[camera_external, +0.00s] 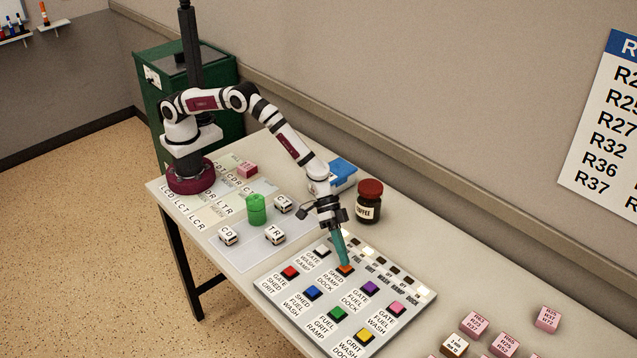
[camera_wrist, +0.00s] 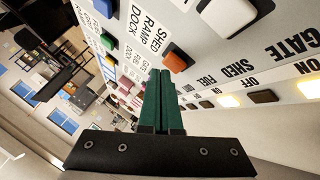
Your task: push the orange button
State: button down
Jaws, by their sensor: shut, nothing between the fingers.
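The orange button (camera_external: 345,268) sits on the button panel (camera_external: 262,288), in the back row next to the label "SHED RAMP DOCK". My gripper (camera_external: 345,262) is shut, with its green fingers pointing down and the tips at the orange button. In the outside view the tips overlap the button's upper side; I cannot tell whether they touch it. In the wrist view the orange button (camera_wrist: 175,60) shows just beyond the fingertips (camera_wrist: 161,72), on the panel. The fingers are empty.
Nearby on the panel are white (camera_external: 322,251), purple (camera_external: 370,288), blue (camera_external: 312,292) and red (camera_external: 290,271) buttons. A coffee jar (camera_external: 369,203) and a blue box (camera_external: 341,172) stand behind. Lettered cubes (camera_external: 275,235) and a green object (camera_external: 256,209) are left. Pink cubes (camera_external: 547,318) lie right.

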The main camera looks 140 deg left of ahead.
jog(key=shift+r, duration=3)
